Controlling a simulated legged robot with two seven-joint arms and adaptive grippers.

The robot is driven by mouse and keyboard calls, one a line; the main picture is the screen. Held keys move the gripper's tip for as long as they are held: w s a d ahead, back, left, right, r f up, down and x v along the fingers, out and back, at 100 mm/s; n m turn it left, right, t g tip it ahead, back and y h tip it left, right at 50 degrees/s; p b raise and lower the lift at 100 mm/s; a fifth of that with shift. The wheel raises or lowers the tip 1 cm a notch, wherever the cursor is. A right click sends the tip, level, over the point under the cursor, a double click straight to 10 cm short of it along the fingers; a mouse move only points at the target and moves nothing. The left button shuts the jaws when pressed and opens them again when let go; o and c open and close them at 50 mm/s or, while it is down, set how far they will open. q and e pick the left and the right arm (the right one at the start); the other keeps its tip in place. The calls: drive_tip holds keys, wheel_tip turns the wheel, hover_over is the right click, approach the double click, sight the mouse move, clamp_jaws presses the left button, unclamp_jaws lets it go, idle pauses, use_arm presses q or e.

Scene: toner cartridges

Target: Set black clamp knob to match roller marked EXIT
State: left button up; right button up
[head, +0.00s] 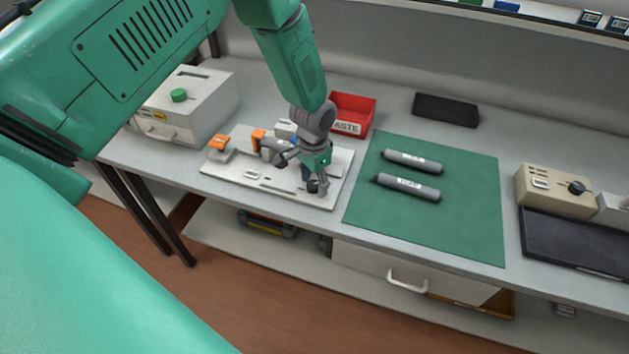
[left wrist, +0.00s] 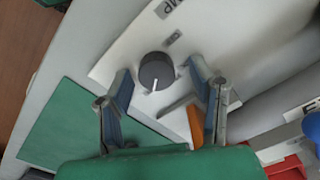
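The black clamp knob (left wrist: 156,71) stands on a white base plate (left wrist: 112,66). In the left wrist view its white pointer line points toward the bottom of the picture. In the head view the knob (head: 313,186) sits near the plate's front right, partly behind my gripper. My left gripper (head: 304,181) is over it, pointing down. In the left wrist view its fingers (left wrist: 161,73) are open, one on each side of the knob, with gaps visible. Two dark grey rollers, a far one (head: 425,165) and a near one (head: 424,193), lie on the green mat (head: 460,220). Their labels are too small to read surely.
Orange-topped parts (head: 218,142) stand on the plate's left. A red waste bin (head: 357,104) is behind it. A white box with a green knob (head: 205,100) stands at left. A beige box with a dark knob (head: 545,190) and black tray (head: 570,240) are at right.

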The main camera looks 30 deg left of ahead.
sight(314, 182)
use_arm(q)
wheel_tip(314, 182, up, 12)
idle(0.6)
drive_tip(key=shift+f, duration=0.1)
